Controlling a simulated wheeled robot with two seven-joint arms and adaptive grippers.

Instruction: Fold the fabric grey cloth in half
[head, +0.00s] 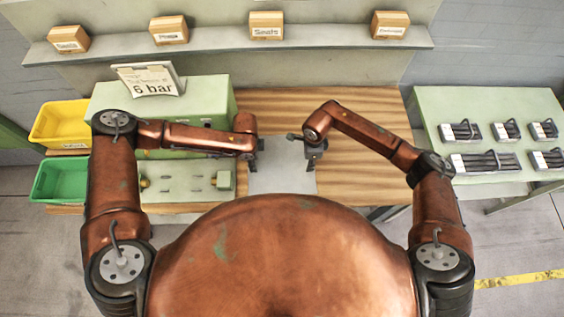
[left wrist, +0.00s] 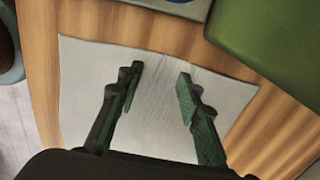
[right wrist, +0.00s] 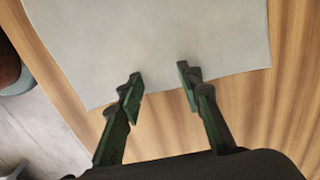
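The grey cloth (head: 282,172) lies flat and spread out on the wooden table, partly hidden by my body in the head view. My left gripper (head: 256,164) is at the cloth's left side. In the left wrist view, its fingers (left wrist: 158,82) are open and empty above the cloth (left wrist: 160,120), which shows faint creases. My right gripper (head: 312,160) is at the cloth's right side. In the right wrist view, its fingers (right wrist: 158,76) are open and empty, by the edge of the cloth (right wrist: 160,40). I cannot tell whether either gripper touches the cloth.
A green machine (head: 210,105) with a "6 bar" sign (head: 148,80) stands left of the cloth. Yellow (head: 60,124) and green (head: 60,180) bins sit further left. The wooden table (head: 365,182) is clear right of the cloth. A green side table (head: 480,105) holds several metal parts.

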